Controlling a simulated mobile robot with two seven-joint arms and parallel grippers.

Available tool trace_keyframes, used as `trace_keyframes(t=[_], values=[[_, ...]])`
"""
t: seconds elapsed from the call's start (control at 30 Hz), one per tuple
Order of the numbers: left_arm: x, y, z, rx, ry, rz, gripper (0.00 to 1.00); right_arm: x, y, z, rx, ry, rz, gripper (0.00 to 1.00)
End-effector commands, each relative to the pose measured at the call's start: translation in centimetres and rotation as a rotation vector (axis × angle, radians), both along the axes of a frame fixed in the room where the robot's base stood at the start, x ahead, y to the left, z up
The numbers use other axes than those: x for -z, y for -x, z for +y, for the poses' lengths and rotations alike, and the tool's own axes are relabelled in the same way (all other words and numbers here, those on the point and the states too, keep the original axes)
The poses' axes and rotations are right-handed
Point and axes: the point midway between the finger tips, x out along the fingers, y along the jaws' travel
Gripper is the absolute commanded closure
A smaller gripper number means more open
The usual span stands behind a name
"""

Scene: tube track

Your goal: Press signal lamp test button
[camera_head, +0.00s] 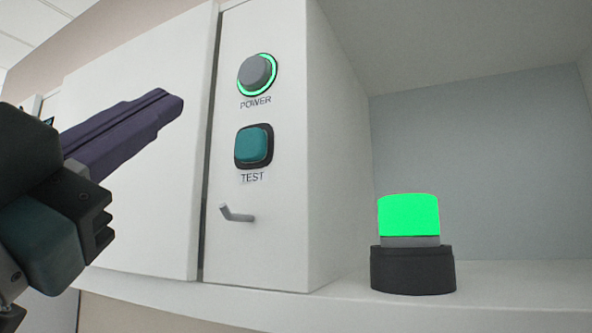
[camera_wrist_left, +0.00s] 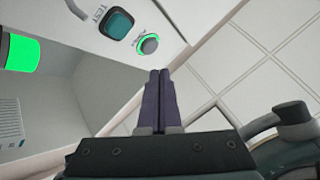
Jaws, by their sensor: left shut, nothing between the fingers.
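The teal square TEST button (camera_head: 254,146) sits in a dark frame on the white panel in the head view, below the POWER knob (camera_head: 257,75) with its lit green ring. The TEST button also shows in the left wrist view (camera_wrist_left: 117,23). The signal lamp (camera_head: 409,216) glows green on a dark base to the right of the panel. My left gripper (camera_head: 170,103) is shut and empty, its dark purple fingers together. In the head view its tips are left of the TEST button, apart from it. My right gripper is not in view.
A small grey hook-like handle (camera_head: 237,213) sticks out of the panel below the TEST button. A white cabinet door (camera_head: 140,190) is left of the panel. The white shelf (camera_head: 510,275) around the lamp is otherwise clear.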

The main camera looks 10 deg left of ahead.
Motion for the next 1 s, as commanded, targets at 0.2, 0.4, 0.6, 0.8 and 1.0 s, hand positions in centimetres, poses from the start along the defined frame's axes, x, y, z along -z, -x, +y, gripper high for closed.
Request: trace_keyframes(t=[0.2, 0.4, 0.6, 0.8, 1.0], values=[[0.1, -2.9, -1.0, 0.001, 0.001, -0.001, 1.0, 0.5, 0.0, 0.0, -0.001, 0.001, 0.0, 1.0], [0.0, -5.4, -2.0, 0.002, 0.0, -0.002, 1.0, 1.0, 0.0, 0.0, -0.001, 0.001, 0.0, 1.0], [0.0, -6.9, -2.5, 0.0, 0.0, -0.001, 1.0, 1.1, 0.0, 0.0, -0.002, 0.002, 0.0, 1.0], [0.0, -7.3, -2.7, 0.001, 0.001, 0.0, 1.0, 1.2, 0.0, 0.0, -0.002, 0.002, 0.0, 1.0], [0.0, -7.3, -2.7, 0.001, 0.0, 0.001, 1.0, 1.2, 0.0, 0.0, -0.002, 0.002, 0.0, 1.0]])
